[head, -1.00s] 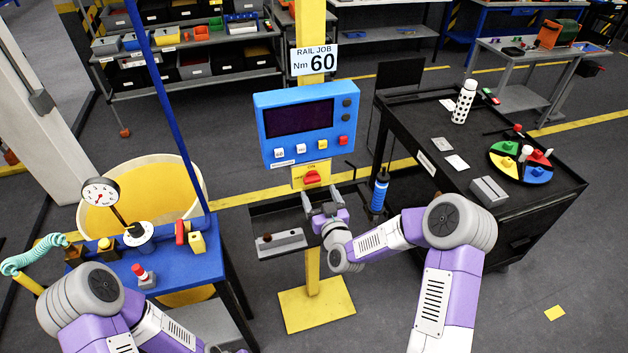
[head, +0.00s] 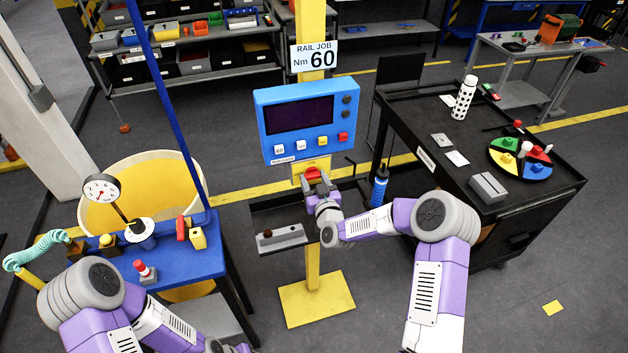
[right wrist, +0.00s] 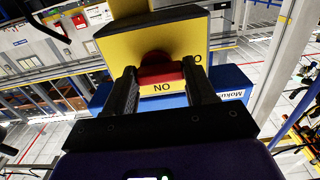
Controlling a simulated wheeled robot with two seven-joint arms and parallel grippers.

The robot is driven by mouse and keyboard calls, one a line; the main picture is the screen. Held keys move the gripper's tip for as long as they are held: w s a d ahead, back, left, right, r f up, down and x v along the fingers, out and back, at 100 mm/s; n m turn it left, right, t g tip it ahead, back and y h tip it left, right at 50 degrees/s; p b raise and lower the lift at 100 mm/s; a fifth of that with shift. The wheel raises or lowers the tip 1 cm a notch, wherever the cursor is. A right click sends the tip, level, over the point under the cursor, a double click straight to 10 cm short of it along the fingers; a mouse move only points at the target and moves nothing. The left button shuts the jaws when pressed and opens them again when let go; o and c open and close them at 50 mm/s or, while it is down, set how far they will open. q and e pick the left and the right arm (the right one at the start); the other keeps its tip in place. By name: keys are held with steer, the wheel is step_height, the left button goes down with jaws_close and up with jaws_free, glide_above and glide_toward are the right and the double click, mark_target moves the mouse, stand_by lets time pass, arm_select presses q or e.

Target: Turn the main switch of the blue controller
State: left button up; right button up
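The blue controller (head: 306,118) is mounted on a yellow post, with a dark screen and a row of buttons. Below it is a yellow switch box with a red main switch (head: 312,173) and the word ON above it. My right gripper (head: 314,182) is at the switch. In the right wrist view the red switch (right wrist: 161,75) lies between the two dark fingers (right wrist: 160,90), which stand on either side of it. I see no clear sign of a firm squeeze on it. My left gripper is mostly out of sight at the bottom edge of the head view.
A grey bracket (head: 281,240) sits on a black tray left of the post. A blue bottle-like tool (head: 379,188) hangs to the right, near the black cart (head: 420,125). A blue table (head: 170,255) with a dial gauge (head: 101,189) stands at the left.

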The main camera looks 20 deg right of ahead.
steer(key=c, duration=0.3)
steer(key=shift+f+m+b, duration=0.1)
steer(key=shift+m+b, duration=0.5)
steer(key=shift+b, duration=0.45)
steer(key=shift+c, duration=0.2)
steer(key=m+b, duration=0.7)
steer(key=b, duration=0.2)
steer(key=m+b, duration=0.7)
steer(key=b, duration=0.2)
steer(key=shift+d+m, duration=0.2)
steer(key=shift+m, duration=0.2)
steer(key=shift+r+m+b, duration=0.3)
steer(key=shift+m+b, duration=0.7)
steer(key=shift+b, duration=0.3)
steer(key=o, duration=1)
steer(key=shift+o, duration=0.2)
